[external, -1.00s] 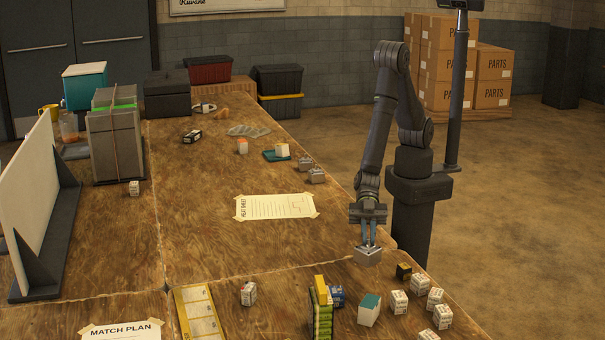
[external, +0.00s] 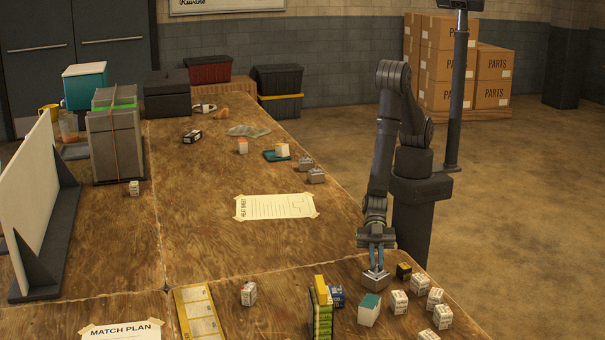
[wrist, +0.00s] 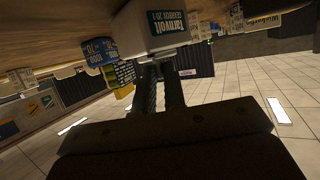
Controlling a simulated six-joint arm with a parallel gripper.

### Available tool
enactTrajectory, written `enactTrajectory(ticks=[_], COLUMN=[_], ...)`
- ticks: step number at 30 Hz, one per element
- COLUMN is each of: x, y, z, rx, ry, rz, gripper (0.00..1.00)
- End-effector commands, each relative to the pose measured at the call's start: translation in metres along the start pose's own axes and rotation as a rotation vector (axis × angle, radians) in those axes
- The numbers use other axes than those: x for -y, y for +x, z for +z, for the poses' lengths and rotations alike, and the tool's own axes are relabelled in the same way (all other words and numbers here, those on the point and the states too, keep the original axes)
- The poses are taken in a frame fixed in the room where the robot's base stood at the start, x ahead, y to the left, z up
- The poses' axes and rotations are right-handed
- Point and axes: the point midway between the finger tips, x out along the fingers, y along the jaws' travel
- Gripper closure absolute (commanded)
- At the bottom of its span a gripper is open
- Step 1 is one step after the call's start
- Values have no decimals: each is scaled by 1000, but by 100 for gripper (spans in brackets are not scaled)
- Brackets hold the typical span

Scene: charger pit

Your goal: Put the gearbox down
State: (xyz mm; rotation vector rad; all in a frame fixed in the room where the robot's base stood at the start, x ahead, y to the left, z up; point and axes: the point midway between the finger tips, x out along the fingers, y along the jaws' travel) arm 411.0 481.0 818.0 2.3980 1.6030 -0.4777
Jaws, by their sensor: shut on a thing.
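The grey gearbox (external: 375,280) is in my gripper (external: 376,266) at the right front of the wooden table (external: 180,205). My fingers point down and are shut on its top. It sits very low, at or just above the tabletop; I cannot tell whether it touches. Two similar grey gearboxes, one (external: 306,163) behind the other (external: 317,176), stand by the table's right edge farther back.
A small black box (external: 404,271) is close on the right of the held gearbox. A teal-topped white box (external: 369,310) and several white boxes (external: 399,302) stand in front. A green-yellow stack (external: 321,312) is at front left.

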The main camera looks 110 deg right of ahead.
Motion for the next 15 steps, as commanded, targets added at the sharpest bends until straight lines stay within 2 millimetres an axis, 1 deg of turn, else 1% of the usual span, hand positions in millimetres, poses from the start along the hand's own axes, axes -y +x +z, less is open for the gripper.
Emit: enactTrajectory(ticks=[4,5,6,8,15], x=[0,0,0,0,0], y=[1,1,1,1,1], z=[2,3,3,2,2], rx=[-2,0,0,0,0], ry=[0,0,0,0,0], rz=[0,0,0,0,0], gripper=[100,86,78,68,68])
